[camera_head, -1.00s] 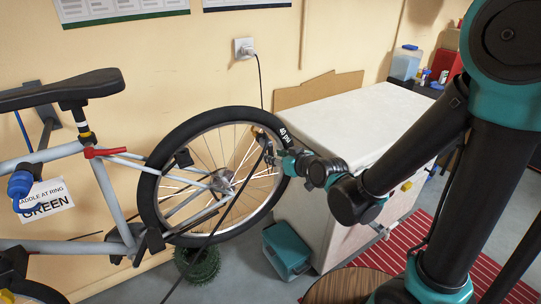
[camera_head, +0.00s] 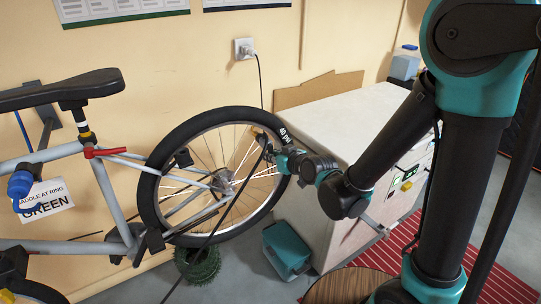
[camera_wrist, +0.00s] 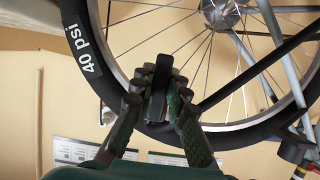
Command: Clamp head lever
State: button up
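The bike's rear wheel (camera_head: 213,172) stands by the wall, its black tyre marked "40 psi". A black head lever (camera_wrist: 160,85) shows at the rim in the wrist view, between the two fingers of my gripper (camera_wrist: 163,92). The fingers are close on both sides of the lever; I cannot tell whether they press on it. The valve under it is hidden. In the head view my gripper (camera_head: 265,145) is at the right side of the wheel rim, too small to read. A thin black hose (camera_head: 215,232) runs from there across the wheel to the floor.
A white-topped cabinet (camera_head: 345,125) stands right of the wheel, below my arm. A teal bin (camera_head: 286,250) and a green round brush-like thing (camera_head: 198,264) are on the floor. A round wooden top (camera_head: 338,287) and a red striped mat (camera_head: 400,240) are at lower right.

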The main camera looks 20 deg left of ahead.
grip_shut()
jog(key=shift+s+d+r+g+h, duration=0.4)
jog(key=shift+g+h, duration=1.1)
jog(key=shift+h, duration=0.3)
jog(key=shift+s+d+r+g+h, duration=0.3)
jog(key=shift+d+r+g+h, duration=0.1)
jog(key=shift+g+h, duration=1.25)
jog(key=shift+s+d+r+g+h, duration=0.35)
jog(key=shift+g+h, duration=1)
jog(key=shift+h, duration=0.6)
jog(key=o, duration=0.8)
grip_release()
jog(key=r, duration=1.2)
jog(key=shift+w+a, duration=0.25)
